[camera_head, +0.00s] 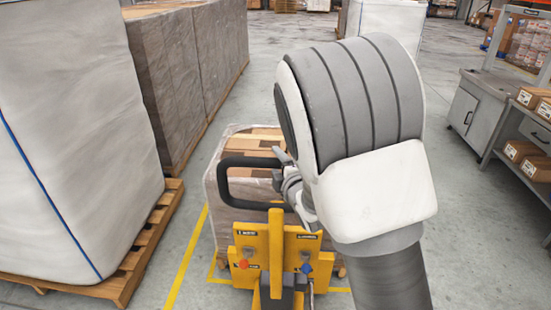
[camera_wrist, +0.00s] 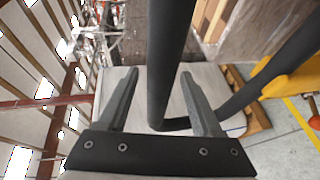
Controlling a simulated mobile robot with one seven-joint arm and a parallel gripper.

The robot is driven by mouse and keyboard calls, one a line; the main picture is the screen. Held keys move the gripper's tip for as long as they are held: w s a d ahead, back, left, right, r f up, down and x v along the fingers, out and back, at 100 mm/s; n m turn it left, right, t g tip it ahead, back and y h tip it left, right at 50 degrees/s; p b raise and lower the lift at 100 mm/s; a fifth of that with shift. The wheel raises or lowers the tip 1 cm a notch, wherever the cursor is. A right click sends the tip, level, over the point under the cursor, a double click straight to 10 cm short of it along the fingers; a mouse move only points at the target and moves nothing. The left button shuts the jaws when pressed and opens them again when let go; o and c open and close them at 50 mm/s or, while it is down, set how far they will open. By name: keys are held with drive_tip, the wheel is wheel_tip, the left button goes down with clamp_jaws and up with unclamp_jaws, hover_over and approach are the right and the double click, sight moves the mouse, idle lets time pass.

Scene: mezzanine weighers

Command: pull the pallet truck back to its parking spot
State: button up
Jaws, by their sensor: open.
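The pallet truck (camera_head: 276,245) is yellow, with a black loop handle (camera_head: 226,190) rising at its top left. My gripper (camera_head: 290,183) is at the right side of the loop, its fingers partly hidden by my wrist. In the wrist view the two grey fingers of my gripper (camera_wrist: 159,75) are apart. One bar of the black handle (camera_wrist: 168,60) runs between them, with a gap to each finger. The handle bends near the gripper's palm and goes off to the upper right, towards the yellow truck body (camera_wrist: 297,76). Whether the bar touches the palm I cannot tell.
A wrapped stack of boxes (camera_head: 240,165) stands just beyond the truck. A tall white wrapped load (camera_head: 75,130) on a wooden pallet (camera_head: 125,275) stands at the left. Yellow floor lines (camera_head: 186,258) run beside the truck. Grey cabinets (camera_head: 470,110) stand right, with open floor before them.

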drive_tip(key=shift+w, duration=0.2)
clamp_jaws()
idle(0.4)
idle(1.1)
